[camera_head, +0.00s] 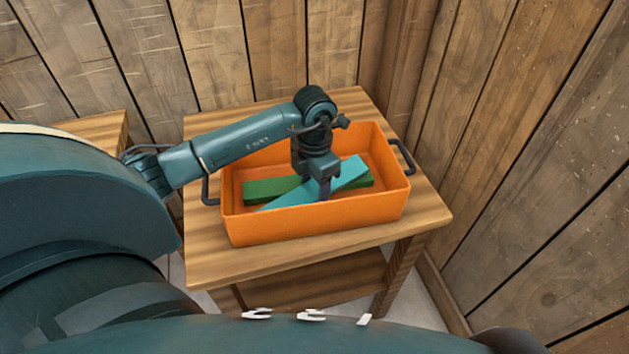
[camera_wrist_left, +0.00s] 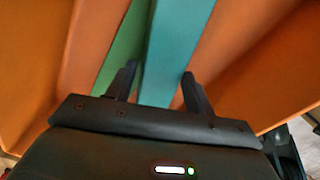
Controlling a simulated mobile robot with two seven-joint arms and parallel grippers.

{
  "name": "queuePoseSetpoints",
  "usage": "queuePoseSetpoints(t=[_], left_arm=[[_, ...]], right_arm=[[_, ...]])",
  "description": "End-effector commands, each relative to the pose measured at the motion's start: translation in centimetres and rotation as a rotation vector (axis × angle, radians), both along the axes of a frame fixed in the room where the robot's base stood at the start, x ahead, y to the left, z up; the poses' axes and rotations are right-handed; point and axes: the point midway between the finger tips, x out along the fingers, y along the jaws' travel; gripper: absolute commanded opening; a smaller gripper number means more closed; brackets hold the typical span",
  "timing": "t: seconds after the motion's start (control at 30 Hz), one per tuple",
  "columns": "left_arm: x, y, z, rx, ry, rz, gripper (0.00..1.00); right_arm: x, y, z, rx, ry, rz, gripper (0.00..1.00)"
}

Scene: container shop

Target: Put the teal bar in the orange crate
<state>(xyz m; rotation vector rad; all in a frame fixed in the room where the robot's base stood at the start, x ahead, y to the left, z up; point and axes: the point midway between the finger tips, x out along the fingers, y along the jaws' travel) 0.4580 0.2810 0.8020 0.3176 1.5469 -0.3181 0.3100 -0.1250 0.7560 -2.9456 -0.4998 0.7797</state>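The orange crate (camera_head: 315,219) stands on a wooden table. The teal bar (camera_head: 345,178) is inside it, lying slantwise across a green bar (camera_head: 262,190). My left gripper (camera_head: 325,192) reaches down into the crate over the middle of the teal bar. In the left wrist view its fingers (camera_wrist_left: 158,85) are spread, one on each side of the teal bar (camera_wrist_left: 168,45), with a visible gap at the left finger. The gripper hides part of the bar in the head view. My right gripper is not in view.
The wooden table (camera_head: 300,256) has some bare top around the crate. Dark handles (camera_head: 402,157) stick out at the crate's ends. Plank walls (camera_head: 530,150) close in behind and to the right. Another wooden surface (camera_head: 105,128) is at the left.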

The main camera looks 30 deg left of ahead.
Motion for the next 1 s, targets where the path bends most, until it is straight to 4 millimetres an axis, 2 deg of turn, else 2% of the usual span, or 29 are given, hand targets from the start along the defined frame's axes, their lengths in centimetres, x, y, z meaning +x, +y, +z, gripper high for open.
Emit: queuePoseSetpoints(t=[0.03, 0.17, 0.47, 0.57, 0.63, 1.0], left_arm=[[0.0, 0.0, 0.0, 0.0, 0.0, 0.0, 0.56], [0.0, 0.0, 0.0, 0.0, 0.0, 0.0, 0.67], [0.0, 0.0, 0.5, -0.001, 0.0, 0.0, 0.67], [0.0, -0.1, 1.7, -0.001, 0.0, -0.001, 0.67], [0.1, 0.0, 2.6, 0.001, -0.006, -0.001, 0.67], [0.1, 0.0, 10.6, 0.0, -0.004, -0.001, 0.67]], right_arm=[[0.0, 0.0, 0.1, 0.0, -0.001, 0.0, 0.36], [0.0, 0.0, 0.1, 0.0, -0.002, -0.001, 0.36], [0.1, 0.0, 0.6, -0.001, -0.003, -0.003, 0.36], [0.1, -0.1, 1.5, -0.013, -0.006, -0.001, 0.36], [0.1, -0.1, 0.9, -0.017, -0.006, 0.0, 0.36], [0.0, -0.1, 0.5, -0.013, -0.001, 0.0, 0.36]])
